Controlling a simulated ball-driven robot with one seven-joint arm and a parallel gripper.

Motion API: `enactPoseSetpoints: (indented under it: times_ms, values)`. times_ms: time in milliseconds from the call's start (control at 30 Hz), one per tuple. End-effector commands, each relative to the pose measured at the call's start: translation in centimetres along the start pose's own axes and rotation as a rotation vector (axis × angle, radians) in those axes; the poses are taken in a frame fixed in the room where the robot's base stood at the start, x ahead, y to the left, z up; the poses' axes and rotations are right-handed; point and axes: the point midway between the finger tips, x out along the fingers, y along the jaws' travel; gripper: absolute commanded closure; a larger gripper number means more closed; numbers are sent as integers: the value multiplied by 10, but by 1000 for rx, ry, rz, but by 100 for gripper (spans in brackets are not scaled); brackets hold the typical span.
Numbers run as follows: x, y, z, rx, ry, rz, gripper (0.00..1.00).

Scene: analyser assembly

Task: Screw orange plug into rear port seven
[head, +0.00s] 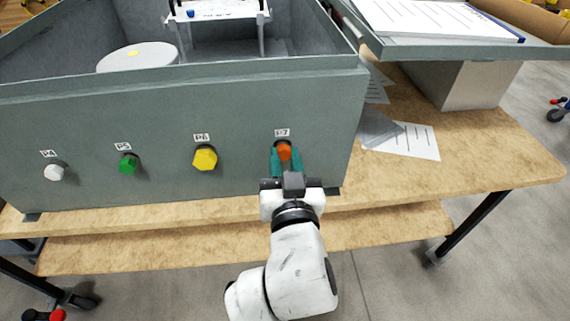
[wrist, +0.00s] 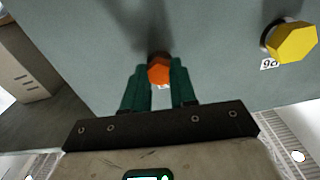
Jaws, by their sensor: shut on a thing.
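The orange plug (head: 284,151) is at the port labelled P7 (head: 282,133) on the front-facing wall of the grey analyser housing (head: 240,110). My gripper (head: 286,160) reaches up to it, with a green finger on each side. In the wrist view the orange hexagonal head (wrist: 159,71) sits between the fingertips of my gripper (wrist: 159,82), close against the grey wall. My gripper is shut on the plug. How deep the plug sits in the port is hidden by its head.
To the left, a yellow plug (head: 205,158) sits at P6, a green plug (head: 128,164) at P5 and a white plug (head: 54,172) at P4. The housing stands on a wooden bench (head: 480,160). Papers (head: 410,140) lie to its right.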

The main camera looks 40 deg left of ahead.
Motion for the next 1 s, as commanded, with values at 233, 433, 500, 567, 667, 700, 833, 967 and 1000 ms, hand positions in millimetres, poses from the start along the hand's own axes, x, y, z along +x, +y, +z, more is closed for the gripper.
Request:
enactPoseSetpoints:
  times_ms: [233,433,500,567,667,700,833,967,1000]
  values:
    - [0,0,-4,9,8,-1,100]
    - [0,0,-2,80,10,-2,100]
    - [0,-1,-2,151,10,-4,100]
    - [0,-1,-2,217,9,-4,100]
    - [0,-1,-2,330,9,-4,100]
    - [0,-1,-2,375,9,-5,100]
    - [0,0,-3,503,8,-4,100]
    - [0,-1,-4,559,6,-5,100]
    - [0,-1,-4,563,6,-4,100]
